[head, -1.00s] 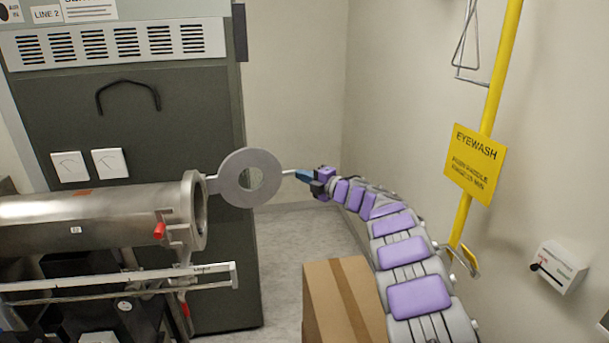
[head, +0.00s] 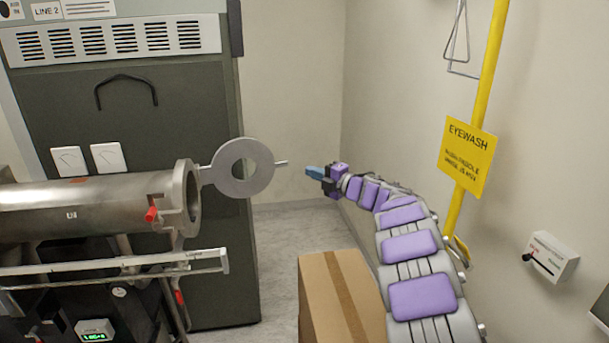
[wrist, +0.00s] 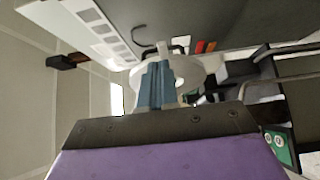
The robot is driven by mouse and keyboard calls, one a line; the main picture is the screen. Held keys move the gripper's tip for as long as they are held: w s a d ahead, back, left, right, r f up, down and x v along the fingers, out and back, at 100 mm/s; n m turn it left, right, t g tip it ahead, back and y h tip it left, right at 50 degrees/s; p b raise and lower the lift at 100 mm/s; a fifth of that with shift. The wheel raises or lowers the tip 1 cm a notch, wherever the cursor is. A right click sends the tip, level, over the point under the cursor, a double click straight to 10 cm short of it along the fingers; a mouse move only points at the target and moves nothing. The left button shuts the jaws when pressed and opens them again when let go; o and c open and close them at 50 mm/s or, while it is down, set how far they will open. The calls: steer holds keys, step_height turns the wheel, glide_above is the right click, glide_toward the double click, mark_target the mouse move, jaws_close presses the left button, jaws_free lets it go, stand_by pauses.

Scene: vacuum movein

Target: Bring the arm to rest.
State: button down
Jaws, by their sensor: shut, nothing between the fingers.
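My gripper (head: 314,173) is at the end of my purple-padded arm, right of centre in the head view. Its blue fingers are shut with nothing between them. They point left toward the thin handle of a round metal ring door (head: 229,181), with a small gap between. In the wrist view the shut fingers (wrist: 156,88) stand in front of the ring door (wrist: 188,70) and hide part of it. The ring door hangs swung out from the open mouth of a steel tube (head: 90,205) at left.
A cardboard box (head: 325,300) stands below my arm. A yellow eyewash pole (head: 484,100) with a sign (head: 467,157) and a wall switch box (head: 551,257) are at right. A grey cabinet (head: 190,110) stands behind the tube.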

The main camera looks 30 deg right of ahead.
steer(key=s+d+r+m+g+h+b, duration=0.25)
steer(key=s+d+m+h+b, duration=0.3)
steer(key=s+m+h, duration=0.6)
steer(key=s+a+f+m+g+y+b, duration=0.1)
steer(key=s+a+f+m+g+b, duration=0.1)
steer(key=s+a+f+g, duration=0.3)
steer(key=s+a+f+m+g+y+b, duration=0.1)
steer(key=s+a+f+m+g, duration=0.4)
steer(key=s+a+f, duration=0.8)
steer(key=s+a+f+m+g+y+b, duration=0.2)
steer(key=s+a+f, duration=0.7)
steer(key=s, duration=1.7)
steer(key=a+m+g+b, duration=0.1)
steer(key=a+m+g, duration=0.1)
steer(key=a, duration=0.4)
steer(key=shift+s+f+g+b, duration=0.3)
steer(key=shift+s+g, duration=0.1)
steer(key=shift+g, duration=0.45)
